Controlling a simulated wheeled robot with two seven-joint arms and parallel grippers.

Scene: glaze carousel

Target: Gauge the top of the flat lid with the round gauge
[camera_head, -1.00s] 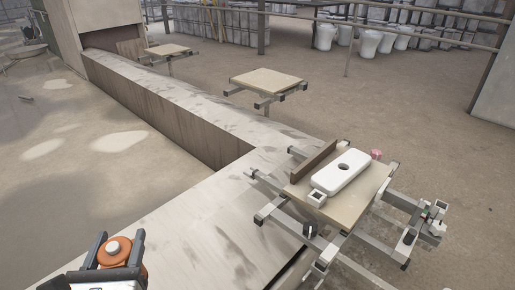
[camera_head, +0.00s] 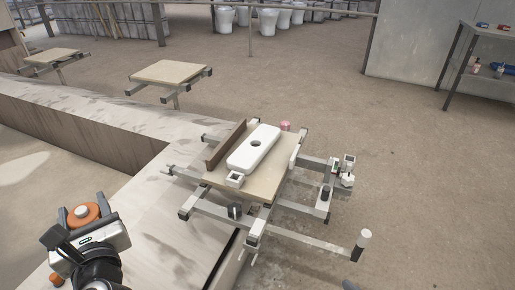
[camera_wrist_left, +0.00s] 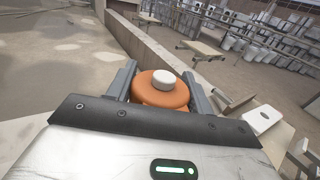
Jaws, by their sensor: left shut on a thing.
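The flat lid (camera_head: 266,138) is a white, rounded oblong slab with a dark round hole in its middle. It lies on the tan board (camera_head: 222,186) of a metal-framed stand, right of centre in the head view. Its white shape also shows at the right of the left wrist view (camera_wrist_left: 262,119). The round gauge (camera_wrist_left: 160,91) is an orange disc with a white knob. My left gripper (camera_head: 83,213) is shut on it, at the lower left of the head view, well apart from the lid. My right gripper is not in view.
A pink item (camera_head: 285,126) is at the far corner. Metal bars stick out right of the stand. A long pale ledge (camera_head: 110,117) runs left.

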